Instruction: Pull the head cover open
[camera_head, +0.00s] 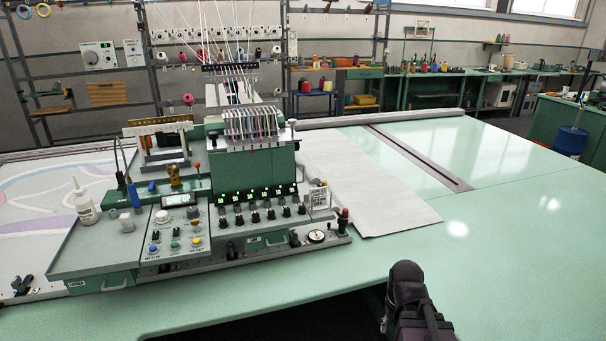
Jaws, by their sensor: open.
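The machine's head (252,170) stands left of the middle, with a dark green front panel that looks like the head cover. The panel appears closed, and I cannot make out a separate handle or seam on it. Coloured threads run down into a row of guides (253,125) above it. Lit displays and rows of black knobs (262,215) sit below it. A dark part of my arm shows at the bottom, right of the middle, well apart from the head. No gripper fingers can be made out.
A control box (175,232) and a white bottle (85,202) stand on the tray left of the head. A red-topped knob (343,217) and a round gauge (317,237) are at the machine's front right. The pale green table (510,240) is clear at right.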

